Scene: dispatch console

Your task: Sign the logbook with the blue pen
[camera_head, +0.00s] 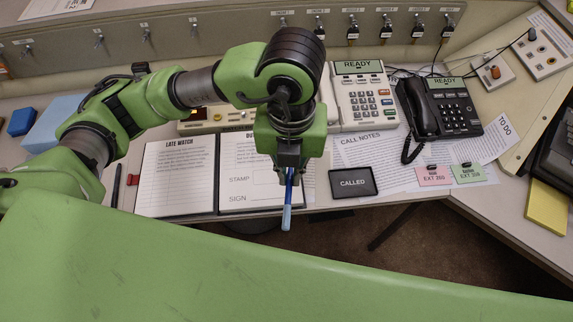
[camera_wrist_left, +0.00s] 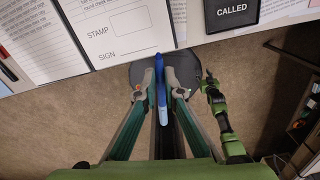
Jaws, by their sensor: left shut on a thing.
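The open logbook lies on the desk. Its left page (camera_head: 176,175) is headed LATE WATCH and its right page (camera_head: 240,160) has a STAMP box and a SIGN line. The right page also shows at the top of the left wrist view (camera_wrist_left: 115,30). My left gripper (camera_head: 289,172) is shut on the blue pen (camera_head: 287,216), which points down. The pen (camera_wrist_left: 159,70) is between the fingers in the left wrist view, near the desk's front edge and just off the page's lower right corner. My right arm's end (camera_wrist_left: 211,82) shows small in that view; its jaws are unclear.
A black CALLED pad (camera_head: 353,183) lies right of the logbook, with call notes behind it. A white phone (camera_head: 365,100) and a black phone (camera_head: 440,108) stand behind. A dark pen (camera_head: 116,185) and a red item (camera_head: 132,180) lie left. Yellow notes (camera_head: 547,208) lie far right.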

